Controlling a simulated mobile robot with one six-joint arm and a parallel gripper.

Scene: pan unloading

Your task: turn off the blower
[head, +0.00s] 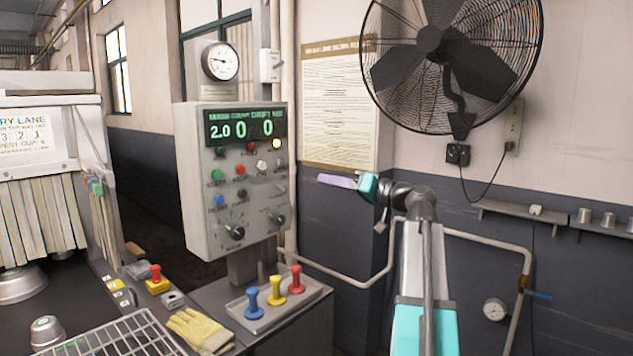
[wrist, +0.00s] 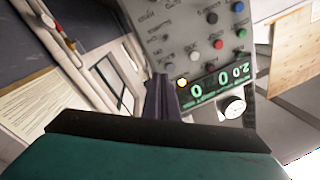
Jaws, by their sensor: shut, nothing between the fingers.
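The grey control panel (head: 200,150) stands at the middle left, with a green-lit display (head: 245,128), several coloured buttons and two dark knobs (head: 233,229). A yellow lamp (head: 277,143) on it glows. The labels are too small to read, so I cannot tell which control is the blower's. My gripper (head: 322,179) is shut and empty, to the right of the panel and apart from it. In the wrist view the shut fingers (wrist: 163,98) show against the panel (wrist: 165,35), which appears turned over, with the lit lamp (wrist: 182,82) near the fingertips.
A black wall fan (head: 430,40) hangs above right of my arm. A tray (head: 250,322) with blue, yellow and red handles stands below the panel. A yellow glove (head: 200,332) and a wire rack (head: 120,338) lie at lower left. A pipe (head: 340,275) runs along the wall.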

